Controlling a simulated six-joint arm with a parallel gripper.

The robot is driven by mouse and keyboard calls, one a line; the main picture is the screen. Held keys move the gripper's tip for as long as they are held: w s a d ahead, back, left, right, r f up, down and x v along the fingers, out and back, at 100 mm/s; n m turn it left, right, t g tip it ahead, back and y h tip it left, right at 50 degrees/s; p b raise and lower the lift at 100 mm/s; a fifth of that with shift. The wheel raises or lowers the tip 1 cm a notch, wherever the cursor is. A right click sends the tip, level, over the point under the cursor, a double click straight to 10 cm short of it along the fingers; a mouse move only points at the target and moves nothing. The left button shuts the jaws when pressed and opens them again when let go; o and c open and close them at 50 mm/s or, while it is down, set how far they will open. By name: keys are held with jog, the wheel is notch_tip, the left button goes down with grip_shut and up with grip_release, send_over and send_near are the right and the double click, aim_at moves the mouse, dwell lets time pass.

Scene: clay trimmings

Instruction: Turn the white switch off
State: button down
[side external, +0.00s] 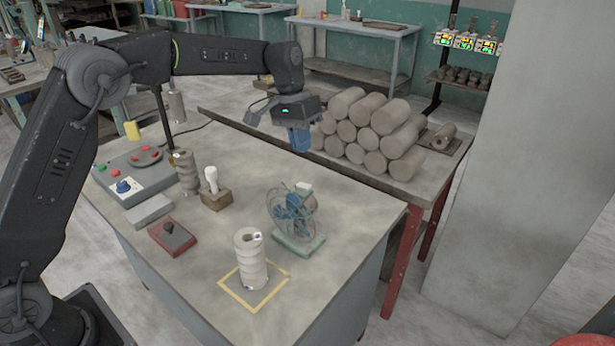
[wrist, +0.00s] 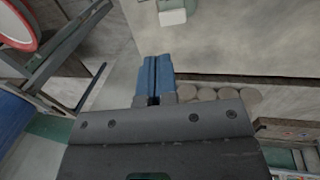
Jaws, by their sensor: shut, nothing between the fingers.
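The white switch (side external: 211,179) looks like a pale, round-topped lever on a small brown block (side external: 217,200), on the grey table (side external: 190,262). The lever stands nearly upright; I cannot tell whether this is on or off. My gripper (side external: 300,140) is in the air above the table's far right part, to the right of the switch and apart from it. Its blue fingers point down, are shut together and hold nothing. In the wrist view the shut fingers (wrist: 153,72) point toward a pale block-like thing (wrist: 172,17), which I cannot identify surely.
A dark lever on a red base (side external: 172,238) and a control box (side external: 133,172) with coloured buttons stand near the switch. A blue wire-like device (side external: 290,215) and a ridged pale cylinder (side external: 251,258) are to its right. Stacked clay cylinders (side external: 370,130) lie behind.

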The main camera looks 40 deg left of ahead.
aim_at(308, 186)
jog(key=x, duration=0.8)
jog(key=shift+d+f, duration=0.1)
jog(key=shift+f, duration=0.3)
